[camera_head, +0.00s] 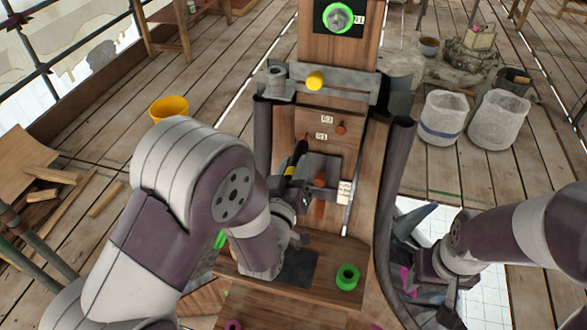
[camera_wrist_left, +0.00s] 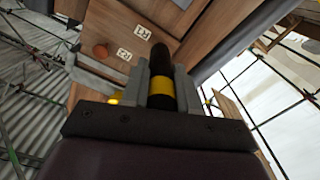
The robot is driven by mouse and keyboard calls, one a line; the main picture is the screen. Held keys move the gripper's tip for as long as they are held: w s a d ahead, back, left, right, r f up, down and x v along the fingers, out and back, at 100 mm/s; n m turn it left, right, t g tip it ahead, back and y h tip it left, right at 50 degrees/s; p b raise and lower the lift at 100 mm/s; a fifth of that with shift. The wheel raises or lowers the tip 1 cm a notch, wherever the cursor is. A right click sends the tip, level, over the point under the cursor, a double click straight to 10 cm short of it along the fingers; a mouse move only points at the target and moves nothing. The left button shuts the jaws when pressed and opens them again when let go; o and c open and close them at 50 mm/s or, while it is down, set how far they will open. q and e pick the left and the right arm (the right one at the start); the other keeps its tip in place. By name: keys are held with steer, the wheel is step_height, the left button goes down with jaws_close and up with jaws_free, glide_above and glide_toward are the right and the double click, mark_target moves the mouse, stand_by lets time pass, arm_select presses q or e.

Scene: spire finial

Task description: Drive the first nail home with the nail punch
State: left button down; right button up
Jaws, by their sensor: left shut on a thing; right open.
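My left gripper (camera_head: 292,180) is shut on the nail punch, a dark rod with a yellow band (camera_head: 290,168). In the left wrist view the punch (camera_wrist_left: 161,92) stands between the two grey fingers, its dark end toward the wooden board. A round orange-brown head (camera_head: 341,128) shows on the board near two small labels; it also shows in the left wrist view (camera_wrist_left: 101,51). I cannot tell whether this is the first nail, or whether the punch touches any nail. My right gripper (camera_head: 432,287) is open, low at the right, away from the board.
A grey crossbar (camera_head: 335,88) with a yellow knob (camera_head: 315,80) spans the board above. Dark curved rails (camera_head: 394,180) flank it. A green ring (camera_head: 347,277) lies on the wooden ledge below. White buckets (camera_head: 445,117) stand on the floor at right.

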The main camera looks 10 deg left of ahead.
arm_select(q)
steer(key=shift+w, duration=0.45)
steer(key=shift+w+b, duration=0.3)
steer(key=shift+w, duration=0.25)
steer(key=shift+w+r, duration=0.1)
steer(key=shift+w, duration=0.1)
steer(key=shift+d+r, duration=0.1)
steer(key=shift+s, duration=0.45)
steer(key=shift+s+a, duration=0.15)
steer(key=shift+s, duration=1.3)
steer(key=shift+s+a, duration=0.15)
steer(key=shift+s, duration=1.3)
